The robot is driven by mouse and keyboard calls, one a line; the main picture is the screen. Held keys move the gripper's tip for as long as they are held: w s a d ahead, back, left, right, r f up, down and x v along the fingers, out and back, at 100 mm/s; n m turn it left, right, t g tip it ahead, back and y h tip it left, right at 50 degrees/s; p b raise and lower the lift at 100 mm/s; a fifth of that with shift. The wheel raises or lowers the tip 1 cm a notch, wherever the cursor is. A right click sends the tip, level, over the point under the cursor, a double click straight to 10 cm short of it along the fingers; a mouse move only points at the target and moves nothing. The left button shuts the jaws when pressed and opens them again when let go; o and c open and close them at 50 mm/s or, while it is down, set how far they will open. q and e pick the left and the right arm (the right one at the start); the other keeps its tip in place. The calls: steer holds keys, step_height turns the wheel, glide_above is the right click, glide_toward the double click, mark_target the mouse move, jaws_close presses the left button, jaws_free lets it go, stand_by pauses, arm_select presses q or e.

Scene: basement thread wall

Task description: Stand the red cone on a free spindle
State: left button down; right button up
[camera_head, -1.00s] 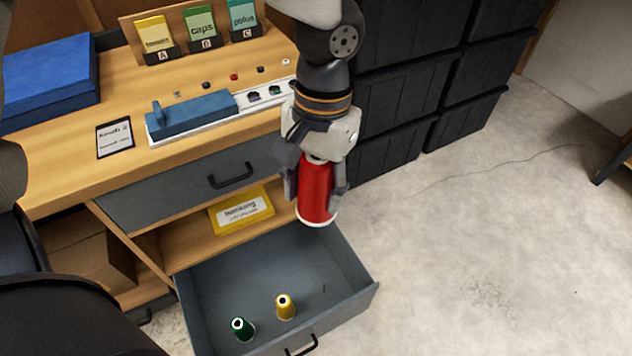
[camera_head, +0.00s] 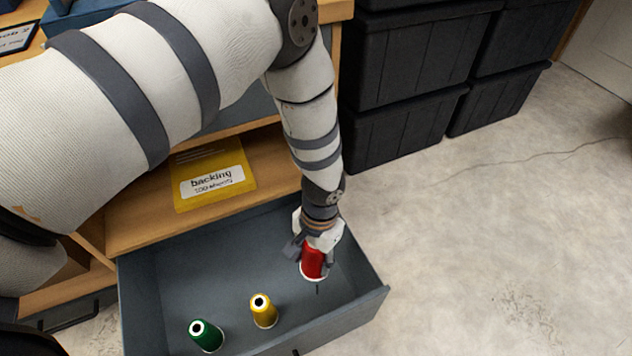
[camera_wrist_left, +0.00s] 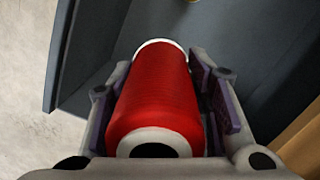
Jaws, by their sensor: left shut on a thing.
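The red cone (camera_head: 313,263) is upright in my left gripper (camera_head: 316,245), base down, over the right part of the open grey drawer (camera_head: 210,270). The left wrist view also shows the red cone (camera_wrist_left: 158,95) between the two fingers. A thin dark spindle (camera_head: 317,290) shows just below the cone's white base rim; I cannot tell the gap between them. A yellow cone (camera_head: 264,311) and a green cone (camera_head: 207,336) stand in the drawer to the left. My right gripper is not in view.
A yellow backing box (camera_head: 213,175) lies on the wooden shelf (camera_head: 150,222) above the drawer. Black stacked bins (camera_head: 405,125) stand behind, to the right. The concrete floor right of the drawer is clear.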

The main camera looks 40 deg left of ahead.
arm_select(q)
steer(key=shift+m, duration=0.3)
steer(key=f+b, duration=0.3)
steer(key=f, duration=0.4)
steer(key=w+f+b, duration=0.1)
steer(key=f+b, duration=0.3)
steer(key=f, duration=0.3)
steer(key=f+b, duration=0.3)
steer(key=f, duration=0.4)
steer(key=shift+w+a+f, duration=0.15)
steer(key=shift+w+a, duration=0.1)
steer(key=shift+w, duration=0.1)
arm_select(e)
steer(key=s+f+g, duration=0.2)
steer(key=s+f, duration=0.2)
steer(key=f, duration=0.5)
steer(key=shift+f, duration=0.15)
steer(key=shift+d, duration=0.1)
arm_select(q)
steer(key=shift+s, duration=0.1)
steer(key=shift+f+b, duration=0.4)
steer(key=c, duration=0.8)
jaws_free()
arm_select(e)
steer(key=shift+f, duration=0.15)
arm_select(q)
steer(key=shift+o, duration=0.2)
